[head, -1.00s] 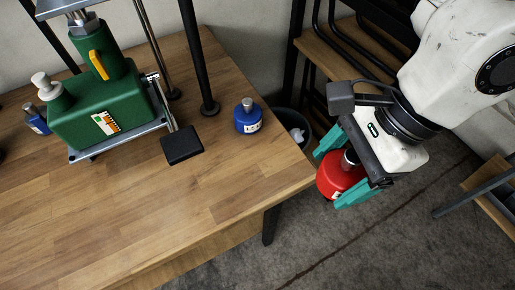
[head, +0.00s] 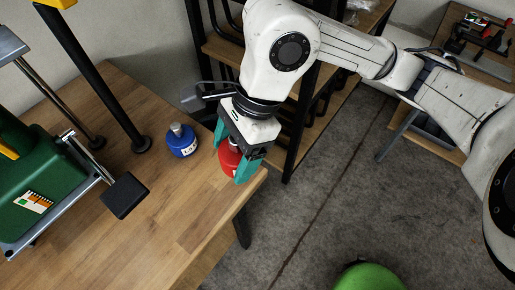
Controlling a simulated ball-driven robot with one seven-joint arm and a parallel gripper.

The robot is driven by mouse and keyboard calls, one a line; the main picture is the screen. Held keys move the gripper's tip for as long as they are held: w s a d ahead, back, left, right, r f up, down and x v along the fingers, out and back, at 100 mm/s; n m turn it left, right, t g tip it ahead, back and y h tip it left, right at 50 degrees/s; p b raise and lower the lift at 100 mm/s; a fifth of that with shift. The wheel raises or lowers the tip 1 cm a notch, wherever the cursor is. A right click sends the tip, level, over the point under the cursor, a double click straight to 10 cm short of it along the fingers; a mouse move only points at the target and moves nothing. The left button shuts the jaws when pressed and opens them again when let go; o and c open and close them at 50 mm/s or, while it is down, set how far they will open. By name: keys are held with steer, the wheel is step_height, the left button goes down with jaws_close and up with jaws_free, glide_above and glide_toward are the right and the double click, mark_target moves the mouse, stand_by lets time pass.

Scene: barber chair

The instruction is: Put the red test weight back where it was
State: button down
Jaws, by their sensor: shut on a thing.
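The red test weight (head: 229,160) is a round red body, partly hidden between the teal fingers of my gripper (head: 232,161). My gripper is shut on it, pointing down at the right corner of the wooden table (head: 175,225). I cannot tell whether the weight touches the tabletop or hangs just above it. A blue test weight (head: 182,143) with a grey knob and white label stands upright on the table, a little left of my gripper and apart from it.
A green machine (head: 45,165) with a metal frame and a black pedal (head: 124,196) stands at the left of the table. A black post (head: 95,75) rises behind. Shelving (head: 300,130) stands behind right. The table's front middle is clear.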

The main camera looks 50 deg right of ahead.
steer(key=w+f, duration=0.1)
steer(key=f, duration=0.1)
steer(key=w+f, duration=0.1)
steer(key=w, duration=0.1)
steer(key=w+a+f+p, duration=0.1)
steer(key=w+f, duration=0.1)
steer(key=shift+f, duration=0.3)
steer(key=shift+w+f, duration=0.15)
steer(key=shift+f, duration=0.75)
steer(key=shift+w+f, duration=0.1)
steer(key=shift+f, duration=0.8)
steer(key=shift+f, duration=0.15)
jaws_free()
steer(key=shift+r, duration=0.25)
steer(key=b+v, duration=0.1)
steer(key=v, duration=1)
steer(key=shift+s+d+r+b, duration=0.15)
steer(key=shift+d+r+b, duration=0.15)
steer(key=shift+d+b, duration=0.1)
